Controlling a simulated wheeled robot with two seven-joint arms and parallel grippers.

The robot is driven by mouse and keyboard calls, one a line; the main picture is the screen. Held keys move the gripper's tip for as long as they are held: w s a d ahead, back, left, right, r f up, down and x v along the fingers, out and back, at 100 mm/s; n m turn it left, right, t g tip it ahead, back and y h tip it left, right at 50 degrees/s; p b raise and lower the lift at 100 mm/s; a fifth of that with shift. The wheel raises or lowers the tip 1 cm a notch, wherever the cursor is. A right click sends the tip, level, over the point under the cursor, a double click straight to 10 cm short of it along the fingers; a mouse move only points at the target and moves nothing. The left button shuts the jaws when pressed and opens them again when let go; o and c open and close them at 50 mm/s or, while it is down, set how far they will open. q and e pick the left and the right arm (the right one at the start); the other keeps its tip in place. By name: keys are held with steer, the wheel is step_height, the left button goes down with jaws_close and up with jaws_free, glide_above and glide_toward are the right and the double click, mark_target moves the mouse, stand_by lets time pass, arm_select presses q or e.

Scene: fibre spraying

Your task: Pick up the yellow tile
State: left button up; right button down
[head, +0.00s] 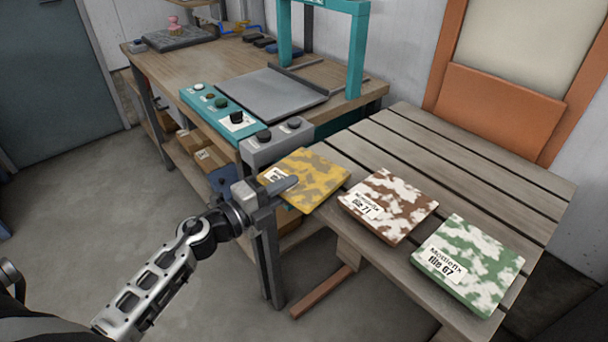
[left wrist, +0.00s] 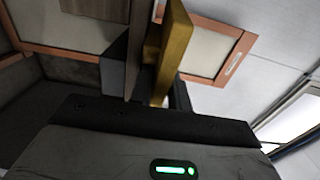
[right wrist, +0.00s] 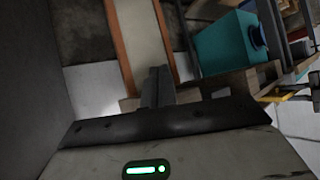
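The yellow tile (head: 318,182), mottled yellow and grey with a white label, is at the left end of the slatted table. My left gripper (head: 277,189) has the tile's near left edge between its fingers, one finger lying over the top. The left wrist view shows the yellow tile (left wrist: 176,52) edge-on between the two fingers, which appear to press on it. I cannot tell whether the tile still touches the table. My right gripper (right wrist: 156,88) shows only in the right wrist view, its fingers together and empty.
A brown-and-white tile (head: 400,198) and a green-and-white tile (head: 480,255) lie to the right on the slatted table (head: 500,195). A workbench (head: 160,68) with a teal press frame (head: 357,50) and a grey button box (head: 277,143) stands behind and left. The table's back is clear.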

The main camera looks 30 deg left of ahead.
arm_select(q)
jaws_close()
steer(key=shift+r, duration=0.15)
